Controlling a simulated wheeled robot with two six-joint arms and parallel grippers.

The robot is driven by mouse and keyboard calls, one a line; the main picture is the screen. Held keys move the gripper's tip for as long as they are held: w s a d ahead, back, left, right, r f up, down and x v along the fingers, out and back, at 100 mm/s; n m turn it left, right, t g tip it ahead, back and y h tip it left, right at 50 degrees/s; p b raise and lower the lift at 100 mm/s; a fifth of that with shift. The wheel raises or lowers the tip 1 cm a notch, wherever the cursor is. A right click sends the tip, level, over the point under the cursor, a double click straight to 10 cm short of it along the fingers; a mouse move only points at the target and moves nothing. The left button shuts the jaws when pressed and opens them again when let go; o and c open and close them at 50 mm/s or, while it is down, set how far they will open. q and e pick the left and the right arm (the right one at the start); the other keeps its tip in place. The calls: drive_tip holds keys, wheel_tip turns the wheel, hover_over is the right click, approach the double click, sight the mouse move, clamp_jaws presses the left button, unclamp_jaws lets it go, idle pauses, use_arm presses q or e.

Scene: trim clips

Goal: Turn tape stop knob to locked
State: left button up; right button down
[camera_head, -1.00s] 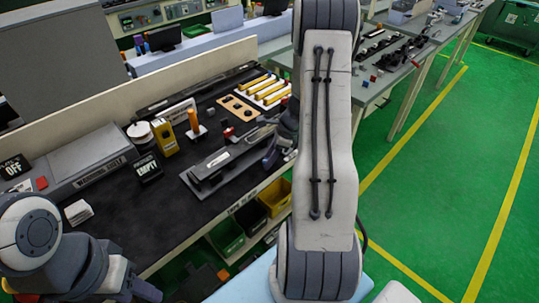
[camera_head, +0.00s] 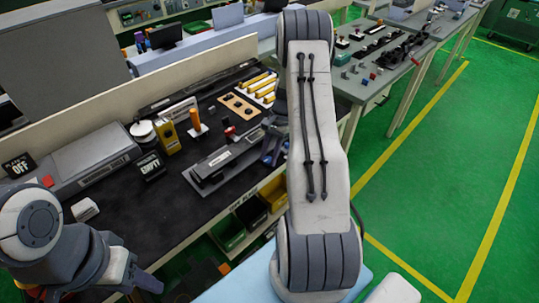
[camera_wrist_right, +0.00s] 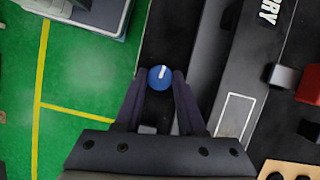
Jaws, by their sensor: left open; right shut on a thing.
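The blue tape stop knob (camera_wrist_right: 157,82) with a white pointer line shows in the right wrist view, between the two fingertips. Its pointer aims up and slightly right there. My right gripper (camera_wrist_right: 160,80) is shut on it. In the head view my right gripper (camera_head: 270,150) is at the right end of the long grey fixture (camera_head: 222,158); I cannot make out the knob there. My left gripper (camera_head: 143,285) is open and empty at the lower left, in front of the bench edge and away from the fixture.
On the dark bench (camera_head: 130,207) stand a yellow box (camera_head: 167,137), an orange-handled tool (camera_head: 196,120), an EMPTY sign (camera_head: 150,166) and a grey machine (camera_head: 92,160). A tan holed board (camera_head: 238,106) and yellow bars lie behind the fixture. Bins (camera_head: 250,213) sit below the bench edge.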

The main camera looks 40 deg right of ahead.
drive_tip(key=n, duration=0.2)
drive_tip(key=n+g, duration=0.1)
drive_tip(key=n, duration=0.1)
drive_tip(key=shift+w+n+g+h, duration=0.15)
drive_tip(key=shift+n+g+h, duration=0.15)
drive_tip(key=shift+n+h, duration=0.1)
drive_tip(key=n, duration=0.2)
drive_tip(key=n+g+h, duration=0.1)
drive_tip(key=n, duration=0.2)
drive_tip(key=shift+w+a+h, duration=0.1)
drive_tip(key=shift+a+h, duration=0.05)
drive_tip(key=shift+h, duration=0.15)
drive_tip(key=n+h, duration=0.1)
drive_tip(key=n, duration=0.4)
drive_tip(key=shift+a+g+h, duration=0.15)
drive_tip(key=shift+g+h, duration=0.25)
drive_tip(key=n, duration=0.2)
drive_tip(key=n+h, duration=0.1)
drive_tip(key=n, duration=0.1)
drive_tip(key=shift+a+h, duration=0.1)
drive_tip(key=shift+h, duration=0.2)
drive_tip(key=shift+n, duration=0.4)
drive_tip(key=c, duration=0.5)
unclamp_jaws()
drive_tip(key=shift+r, duration=0.1)
